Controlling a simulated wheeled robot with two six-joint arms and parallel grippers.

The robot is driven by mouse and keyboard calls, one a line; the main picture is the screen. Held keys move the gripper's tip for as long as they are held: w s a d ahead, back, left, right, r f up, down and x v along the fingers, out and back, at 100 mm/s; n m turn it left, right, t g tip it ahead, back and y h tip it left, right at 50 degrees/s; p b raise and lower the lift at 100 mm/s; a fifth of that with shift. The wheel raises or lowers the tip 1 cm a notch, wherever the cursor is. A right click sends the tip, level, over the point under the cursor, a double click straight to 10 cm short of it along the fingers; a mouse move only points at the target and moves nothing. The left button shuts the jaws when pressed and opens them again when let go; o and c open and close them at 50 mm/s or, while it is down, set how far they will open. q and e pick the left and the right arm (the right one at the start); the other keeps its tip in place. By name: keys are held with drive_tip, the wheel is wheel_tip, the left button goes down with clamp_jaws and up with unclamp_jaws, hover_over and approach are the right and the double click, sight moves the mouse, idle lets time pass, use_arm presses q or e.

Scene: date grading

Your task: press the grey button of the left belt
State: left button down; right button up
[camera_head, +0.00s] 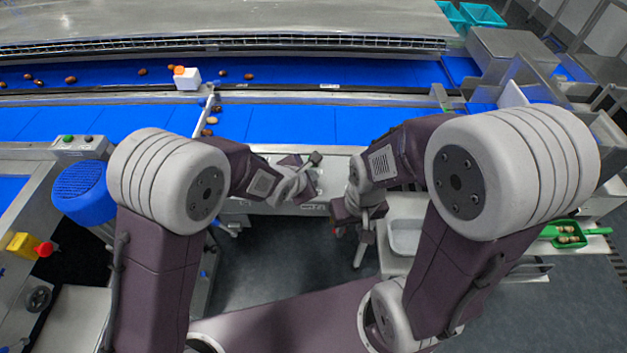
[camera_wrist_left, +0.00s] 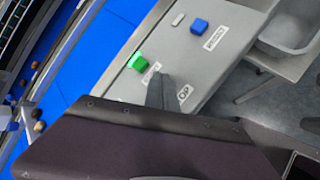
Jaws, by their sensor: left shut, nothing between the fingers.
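My left gripper (camera_head: 308,168) is shut and empty, low over the grey control panel (camera_head: 333,180) in front of the belts. In the left wrist view its dark finger (camera_wrist_left: 160,92) stands over the panel, between a green lit button (camera_wrist_left: 137,61) and a label ending in "OP". Whatever lies under the finger is hidden, and contact cannot be told. A blue button (camera_wrist_left: 200,26) and a small pale grey piece (camera_wrist_left: 178,19) sit farther along. A separate box (camera_head: 80,147) at the left carries a green button (camera_head: 68,138) and a dark grey button (camera_head: 88,138). My right gripper (camera_head: 346,212) hangs right of the panel, its opening unclear.
Blue belts (camera_head: 290,122) with several dates run across behind the panel. A grey tray (camera_head: 405,237) and a green scoop (camera_head: 566,236) with dates lie at the right. A blue motor (camera_head: 80,188) stands at the left.

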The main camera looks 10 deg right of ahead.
use_arm(q)
drive_tip(key=shift+f+b, duration=0.3)
drive_tip(key=shift+f, duration=0.15)
idle(0.6)
drive_tip(key=shift+r, duration=0.1)
drive_tip(key=shift+r+p, duration=0.8)
drive_tip(key=shift+p, duration=0.2)
wheel_tip(320, 180, up, 5)
drive_tip(key=p, duration=0.5)
drive_tip(key=shift+r, duration=0.1)
idle(0.3)
